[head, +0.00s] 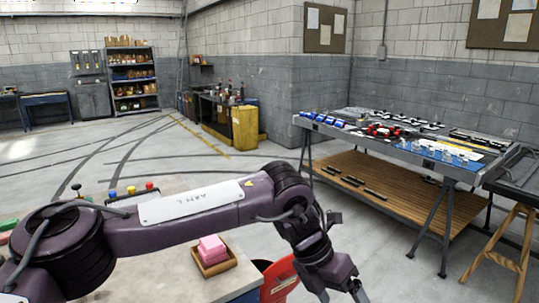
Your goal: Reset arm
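My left arm, purple with a white "ARM L" plate, comes in from the left across the front of the head view. It bends down at the elbow, right of the middle. My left gripper (342,293) points down at the bottom edge. Its two fingers stand apart with nothing seen between them, and the tips are partly cut off by the frame. My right arm and gripper are not in view.
A near bench (180,285) holds a small wooden tray (214,269) with pink blocks (209,248). A red object (279,279) is beside my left forearm. A parts table (455,173) stands at right. Open floor (220,165) lies beyond.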

